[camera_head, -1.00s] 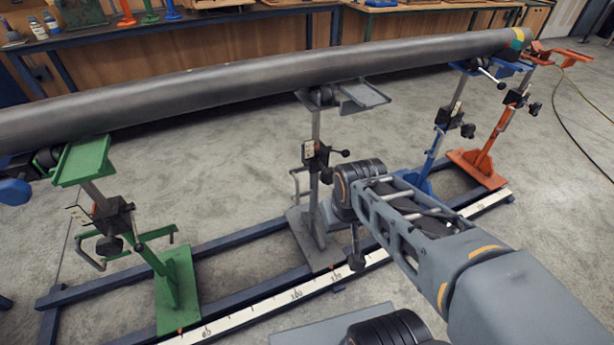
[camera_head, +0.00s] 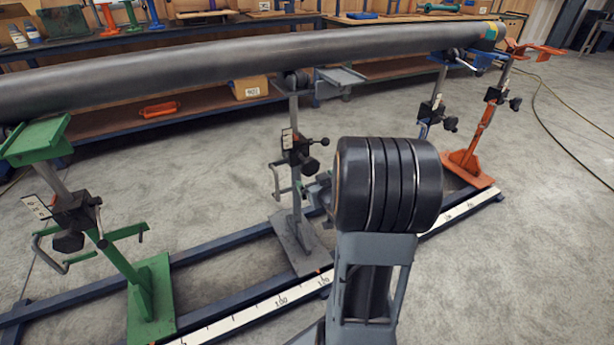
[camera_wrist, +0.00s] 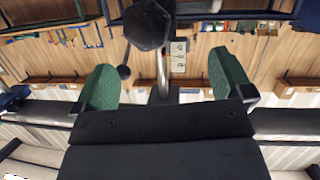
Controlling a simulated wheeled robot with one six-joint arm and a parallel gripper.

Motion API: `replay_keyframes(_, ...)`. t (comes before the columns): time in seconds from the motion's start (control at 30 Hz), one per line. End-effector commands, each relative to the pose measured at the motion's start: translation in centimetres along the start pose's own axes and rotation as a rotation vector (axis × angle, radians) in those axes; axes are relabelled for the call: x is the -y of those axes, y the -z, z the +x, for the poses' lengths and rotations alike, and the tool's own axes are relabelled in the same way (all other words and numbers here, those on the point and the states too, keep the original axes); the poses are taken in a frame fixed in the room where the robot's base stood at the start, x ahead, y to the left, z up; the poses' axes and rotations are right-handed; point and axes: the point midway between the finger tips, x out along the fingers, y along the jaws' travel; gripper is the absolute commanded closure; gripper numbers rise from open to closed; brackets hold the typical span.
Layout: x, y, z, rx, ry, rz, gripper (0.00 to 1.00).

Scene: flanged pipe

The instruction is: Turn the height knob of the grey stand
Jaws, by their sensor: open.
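The grey stand (camera_head: 297,205) stands mid-picture in the head view, under the pipe. Its black height knob (camera_head: 310,165) sticks out on the right of its clamp block, below a ball-ended lever (camera_head: 325,142). In the wrist view, which looks upside down, the faceted knob (camera_wrist: 149,25) is large at the top, with the post and scale plate (camera_wrist: 178,58) behind it. My gripper (camera_wrist: 162,72) is open and empty. Its green-padded fingers lie left and right of the knob's line, with the knob higher in the picture. In the head view my arm mostly hides it.
The long dark pipe (camera_head: 200,65) lies across the stands. A green stand (camera_head: 150,300) is at the left; blue (camera_head: 424,130) and orange (camera_head: 483,140) stands are at the right. A floor rail with a scale (camera_head: 285,300) runs beneath. A workbench is behind; open floor lies right.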

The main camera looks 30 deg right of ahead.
Motion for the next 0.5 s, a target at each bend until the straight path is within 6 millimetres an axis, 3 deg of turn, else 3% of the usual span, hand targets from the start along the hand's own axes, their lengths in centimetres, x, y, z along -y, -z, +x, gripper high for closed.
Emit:
replay_keyframes(0.03,-0.8,-1.6,0.4,-0.046,0.008,0.016,0.02)
replay_keyframes(0.2,-2.2,-3.1,0.1,-0.197,0.054,0.059,0.02)
replay_keyframes(0.37,-2.8,-3.7,-0.2,-0.273,0.08,0.085,0.02)
replay_keyframes(0.5,-2.8,-3.5,0.7,-0.297,0.089,0.09,0.02)
